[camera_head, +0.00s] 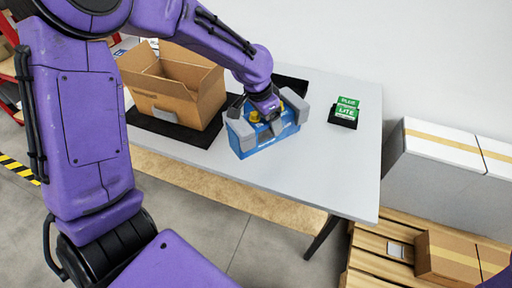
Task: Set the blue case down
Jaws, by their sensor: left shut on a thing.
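The blue case (268,143) is over the front middle of the grey table (320,165), right of the open cardboard box. My left gripper (265,119) comes down onto it from above and is shut on it, with its grey fingers on either side. Something yellow shows on top of the case between the fingers. The gripper hides much of the case's top. I cannot tell whether its underside touches the table. My right gripper is out of view.
An open cardboard box (170,95) stands on a black mat (165,128) at the left. Green cards (346,108) sit in a black holder at the right. Bare table lies right of the case. White boxes (445,150) and a pallet (385,245) stand beyond the table's right edge.

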